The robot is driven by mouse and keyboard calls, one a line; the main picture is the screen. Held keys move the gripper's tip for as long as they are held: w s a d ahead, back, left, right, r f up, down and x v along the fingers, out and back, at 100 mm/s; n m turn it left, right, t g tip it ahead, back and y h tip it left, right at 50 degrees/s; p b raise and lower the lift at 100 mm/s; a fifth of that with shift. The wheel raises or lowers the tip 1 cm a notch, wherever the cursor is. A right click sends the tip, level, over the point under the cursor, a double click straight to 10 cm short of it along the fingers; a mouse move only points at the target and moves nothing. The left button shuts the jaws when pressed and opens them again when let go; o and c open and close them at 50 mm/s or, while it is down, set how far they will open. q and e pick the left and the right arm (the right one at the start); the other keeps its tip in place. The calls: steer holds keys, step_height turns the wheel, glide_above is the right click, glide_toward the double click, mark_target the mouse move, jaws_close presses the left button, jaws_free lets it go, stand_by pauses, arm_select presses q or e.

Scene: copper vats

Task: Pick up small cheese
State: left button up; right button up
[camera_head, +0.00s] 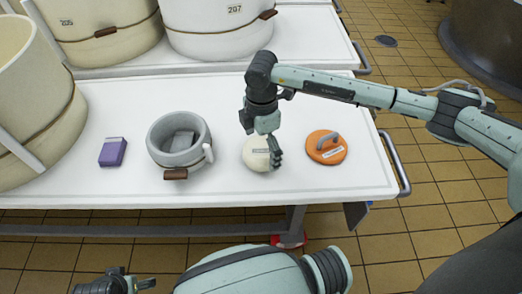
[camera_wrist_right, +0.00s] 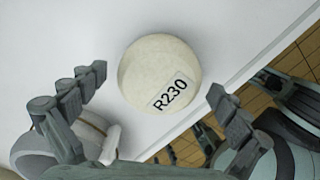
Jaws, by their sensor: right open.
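The small cheese (camera_head: 255,158) is a pale, round wheel lying flat on the white table, right of the grey mould. In the right wrist view the cheese (camera_wrist_right: 160,75) carries a label reading R230. My right gripper (camera_head: 262,148) is above the cheese in the head view and covers part of it. In the wrist view my right gripper (camera_wrist_right: 162,98) is open, with one finger to the left and one to the lower right of the cheese, apart from it. My left gripper (camera_head: 112,283) is at the bottom left, below the table's front edge; its fingers are unclear.
A grey round mould (camera_head: 160,158) stands left of the cheese. A purple block (camera_head: 112,152) lies further left. An orange disc with a handle (camera_head: 325,155) lies to the right. Large cream vats (camera_head: 28,105) stand left and behind. The white table (camera_head: 230,190) has a free front strip.

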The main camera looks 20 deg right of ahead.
steer(key=shift+f, duration=0.45)
steer(key=c, duration=1.6)
steer(key=shift+o, duration=0.2)
steer(key=shift+w+r, duration=0.1)
steer(key=shift+r, duration=0.05)
